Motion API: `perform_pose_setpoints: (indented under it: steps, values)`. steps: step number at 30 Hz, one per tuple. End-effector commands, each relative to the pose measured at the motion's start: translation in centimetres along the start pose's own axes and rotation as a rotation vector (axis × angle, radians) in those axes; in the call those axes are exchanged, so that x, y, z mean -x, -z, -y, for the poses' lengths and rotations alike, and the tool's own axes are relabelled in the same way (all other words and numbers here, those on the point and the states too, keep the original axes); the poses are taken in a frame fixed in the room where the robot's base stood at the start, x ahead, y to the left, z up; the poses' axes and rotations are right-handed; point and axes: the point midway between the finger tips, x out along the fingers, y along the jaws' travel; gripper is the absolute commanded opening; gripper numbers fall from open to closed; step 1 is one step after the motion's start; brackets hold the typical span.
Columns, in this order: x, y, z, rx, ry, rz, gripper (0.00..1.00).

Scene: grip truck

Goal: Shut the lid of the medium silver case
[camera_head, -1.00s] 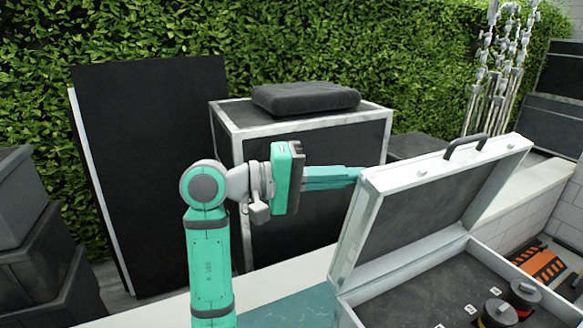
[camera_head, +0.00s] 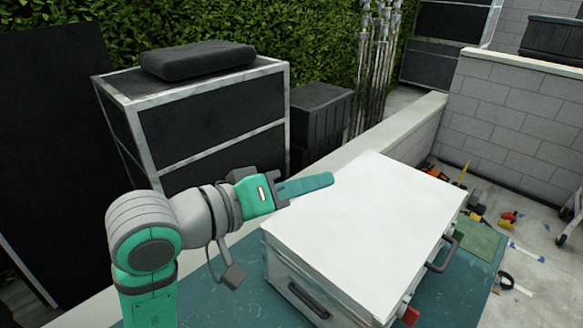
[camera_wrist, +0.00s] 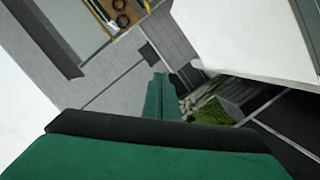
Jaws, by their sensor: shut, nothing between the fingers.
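The silver case (camera_head: 365,225) stands on the teal table in the head view. Its pale lid lies down flat over the body, and its inside is hidden. A dark handle shows on the front side and another on the near left side. My gripper (camera_head: 328,180) is shut and empty, just at or above the back left edge of the lid; I cannot tell whether it touches. In the wrist view my gripper fingers (camera_wrist: 160,98) are together, and the white lid (camera_wrist: 245,35) fills the upper right.
A teal table (camera_head: 240,310) holds the case. A large black trunk (camera_head: 205,110) with a cushion (camera_head: 197,60) on top stands behind my arm. A low pale wall (camera_head: 410,120) runs behind the case. Loose tools lie on the floor at the right.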

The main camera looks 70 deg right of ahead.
Motion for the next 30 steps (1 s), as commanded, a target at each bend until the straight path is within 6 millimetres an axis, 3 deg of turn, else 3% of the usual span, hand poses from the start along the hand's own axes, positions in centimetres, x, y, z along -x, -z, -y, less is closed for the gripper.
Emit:
perform_pose_setpoints:
  steps: [19, 30]
  values:
    - [-0.5, -0.5, -0.4, -0.019, -0.003, 0.007, 0.00]
    - [0.5, 2.4, -3.2, -0.022, 0.003, 0.004, 0.00]
